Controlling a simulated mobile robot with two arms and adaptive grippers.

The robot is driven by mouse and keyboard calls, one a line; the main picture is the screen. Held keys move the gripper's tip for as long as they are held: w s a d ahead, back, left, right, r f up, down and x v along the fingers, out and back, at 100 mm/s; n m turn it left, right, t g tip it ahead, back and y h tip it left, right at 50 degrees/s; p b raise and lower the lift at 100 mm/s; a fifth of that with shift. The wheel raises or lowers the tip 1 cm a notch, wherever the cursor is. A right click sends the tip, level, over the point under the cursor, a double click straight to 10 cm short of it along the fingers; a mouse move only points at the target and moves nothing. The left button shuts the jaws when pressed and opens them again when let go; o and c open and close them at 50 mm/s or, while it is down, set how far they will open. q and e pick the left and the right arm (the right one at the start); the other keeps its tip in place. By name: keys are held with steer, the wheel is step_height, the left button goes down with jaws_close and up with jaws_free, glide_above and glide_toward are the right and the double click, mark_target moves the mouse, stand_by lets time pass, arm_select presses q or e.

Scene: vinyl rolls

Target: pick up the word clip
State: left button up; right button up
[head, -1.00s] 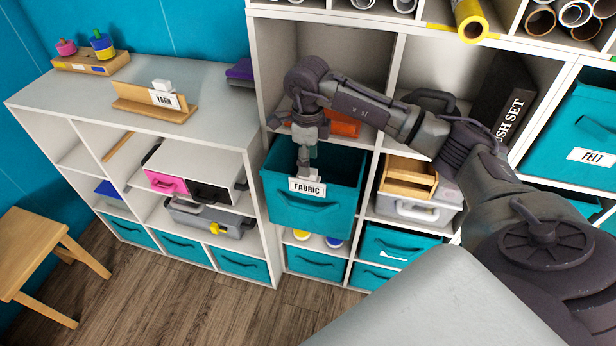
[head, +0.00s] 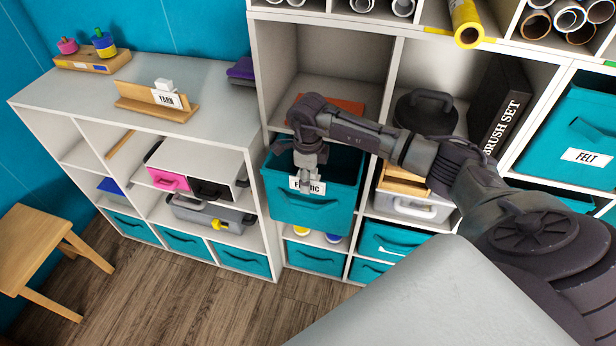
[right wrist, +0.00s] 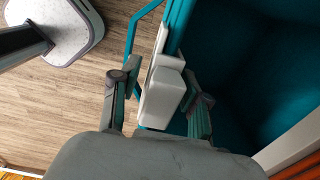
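A white word clip (head: 321,188) marked FABRIC sits on the front rim of a teal bin (head: 285,207) in the middle of the head view. My right gripper (head: 309,182) is at the clip and hides the middle of its word. In the right wrist view the white clip (right wrist: 163,98) lies between the two fingers of my right gripper (right wrist: 158,85). The fingers are apart, with a gap between the left finger and the clip; contact on the right side is unclear. Another white clip (head: 166,97), marked YARN, sits on a wooden stand. My left gripper is not in view.
The bin stands in a white shelf unit, under an open shelf holding an orange item (head: 336,108). A black box (head: 496,108) and a FELT bin (head: 575,130) are to the right. A wooden stool (head: 45,250) stands on the floor at left.

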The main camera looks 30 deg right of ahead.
steer(key=c, duration=0.7)
steer(key=shift+r, duration=0.1)
